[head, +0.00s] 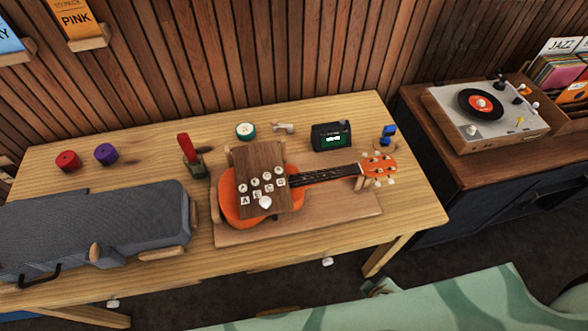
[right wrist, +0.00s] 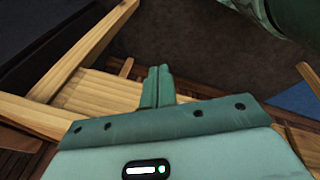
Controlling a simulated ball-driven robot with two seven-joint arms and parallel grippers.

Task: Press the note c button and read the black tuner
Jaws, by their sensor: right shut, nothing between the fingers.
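An orange ukulele (head: 232,205) lies on a wooden cradle (head: 330,222) on the table, its neck to the right. A brown wooden board (head: 262,155) stands over its body, with white buttons and letter tiles that seem to read A, E, C and G. The C tile (head: 269,188) is third from the left. The black tuner (head: 332,136) stands behind the neck with a small lit green and white screen, too small to read. My right gripper (right wrist: 157,85) is shut and empty, away from the buttons, near wooden table parts. My left gripper is not in view.
A grey instrument case (head: 95,225) fills the table's left. Red (head: 68,161) and purple (head: 106,154) pieces, a red-handled tool (head: 188,150), a round green-rimmed item (head: 245,131) and a blue item (head: 388,135) stand at the back. A record player (head: 486,112) is on the right cabinet.

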